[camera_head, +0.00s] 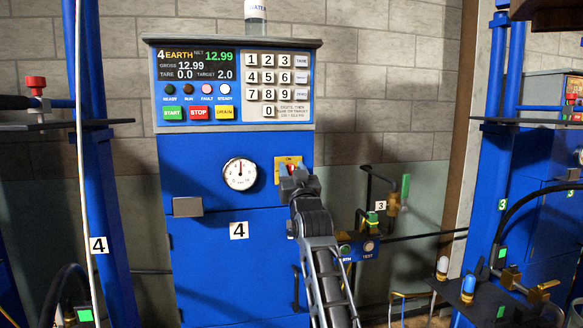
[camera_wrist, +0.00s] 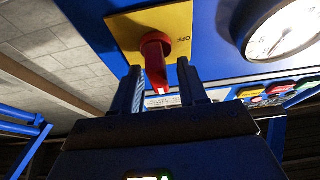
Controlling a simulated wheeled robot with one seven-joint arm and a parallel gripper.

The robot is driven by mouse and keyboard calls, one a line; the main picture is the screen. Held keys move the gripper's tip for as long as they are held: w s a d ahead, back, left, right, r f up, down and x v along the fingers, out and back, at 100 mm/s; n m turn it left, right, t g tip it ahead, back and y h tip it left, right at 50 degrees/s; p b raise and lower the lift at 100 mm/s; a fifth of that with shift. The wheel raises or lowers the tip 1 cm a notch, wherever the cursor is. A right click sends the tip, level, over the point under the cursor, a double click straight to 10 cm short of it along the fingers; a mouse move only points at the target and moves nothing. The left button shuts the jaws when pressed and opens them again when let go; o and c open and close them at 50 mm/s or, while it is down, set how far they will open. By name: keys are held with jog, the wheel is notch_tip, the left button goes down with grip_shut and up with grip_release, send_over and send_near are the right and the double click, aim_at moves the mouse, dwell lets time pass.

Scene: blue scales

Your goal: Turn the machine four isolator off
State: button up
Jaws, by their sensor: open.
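The machine four isolator is a red rotary handle (camera_wrist: 155,58) on a yellow plate (camera_wrist: 122,30) on the blue cabinet front. In the wrist view the handle's white-marked end points down the picture, towards my gripper. An upside-down "OFF" label (camera_wrist: 183,39) is at the plate's right. My gripper (camera_wrist: 160,70) is open, with one finger on each side of the handle; I cannot tell whether either touches it. In the head view the yellow plate (camera_head: 289,160) is right of the dial, and my gripper (camera_head: 297,178) hides most of the handle.
A round dial (camera_head: 240,174) is left of the isolator. Above are a keypad (camera_head: 277,83), a display (camera_head: 196,66) and START, STOP and DRAIN buttons (camera_head: 199,113). A valve with a green handle (camera_head: 406,187) and a TEST button box (camera_head: 358,249) stand at the right.

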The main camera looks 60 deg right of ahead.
jog(key=shift+w+d+r, duration=0.1)
jog(key=shift+w+d, duration=0.1)
jog(key=shift+d, duration=0.05)
jog(key=shift+c, duration=0.3)
grip_shut()
